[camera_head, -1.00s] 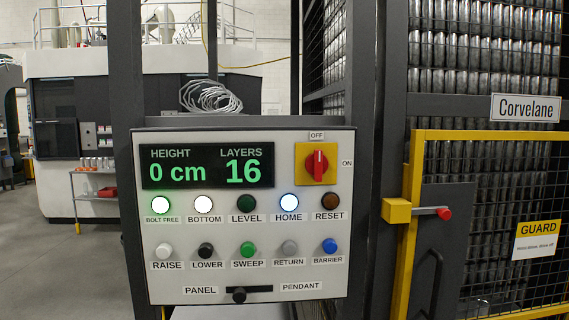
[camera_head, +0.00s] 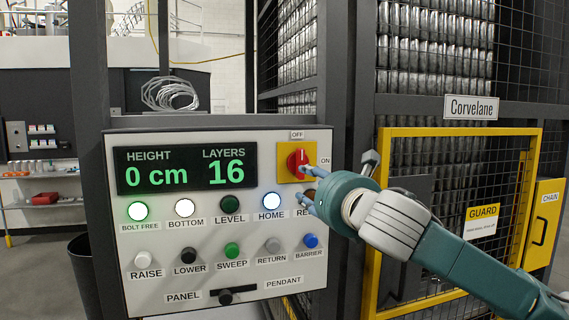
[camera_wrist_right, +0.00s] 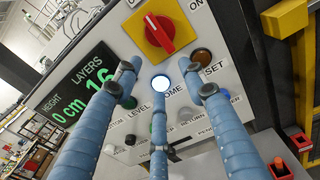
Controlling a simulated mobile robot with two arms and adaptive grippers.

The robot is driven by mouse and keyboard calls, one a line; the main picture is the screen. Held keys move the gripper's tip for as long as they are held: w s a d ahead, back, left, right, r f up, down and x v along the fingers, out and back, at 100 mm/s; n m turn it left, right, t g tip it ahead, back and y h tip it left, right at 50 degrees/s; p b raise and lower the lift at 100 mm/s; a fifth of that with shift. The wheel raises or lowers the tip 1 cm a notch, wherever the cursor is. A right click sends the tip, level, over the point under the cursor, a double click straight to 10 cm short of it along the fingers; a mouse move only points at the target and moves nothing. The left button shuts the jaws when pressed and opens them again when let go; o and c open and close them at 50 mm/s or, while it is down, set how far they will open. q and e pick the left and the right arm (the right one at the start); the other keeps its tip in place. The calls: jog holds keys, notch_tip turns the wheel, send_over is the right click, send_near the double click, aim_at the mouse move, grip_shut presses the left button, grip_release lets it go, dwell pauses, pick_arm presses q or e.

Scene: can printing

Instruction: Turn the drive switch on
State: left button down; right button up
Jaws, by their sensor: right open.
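The drive switch (camera_head: 298,163) is a red rotary knob on a yellow square plate at the upper right of the control panel (camera_head: 120,290). OFF is printed above it and ON to its right. Its white mark points up toward OFF. It also shows in the right wrist view (camera_wrist_right: 159,33). My right gripper (camera_head: 305,188) comes in from the right, its fingertips at the switch's lower edge and near RESET. In the right wrist view the blue fingers (camera_wrist_right: 158,85) are spread and empty, below the knob; contact cannot be told. My left gripper is not in view.
Lit and unlit buttons (camera_head: 231,250) fill the panel below the display (camera_head: 184,164), which reads 0 cm and 16 layers. A PANEL/PENDANT selector (camera_head: 225,297) is at the bottom. A yellow-framed guard gate (camera_head: 460,132) stands to the right. Coiled wire (camera_head: 170,94) lies behind the panel top.

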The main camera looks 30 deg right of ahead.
notch_tip(320, 180, up, 3)
jog(key=s+n, duration=0.1)
jog(key=s, duration=0.1)
jog(key=p, duration=0.2)
send_near(300, 162)
jog(key=x, duration=0.2)
jog(key=shift+t, duration=0.3)
jog(key=p+x, duration=0.1)
jog(key=x, duration=0.4)
jog(key=shift+w+f, duration=0.15)
jog(key=shift+w+d+f, duration=0.1)
jog(key=shift+w, duration=0.3)
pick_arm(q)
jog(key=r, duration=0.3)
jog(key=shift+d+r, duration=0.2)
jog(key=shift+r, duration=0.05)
pick_arm(e)
jog(key=shift+c, duration=0.3)
grip_shut()
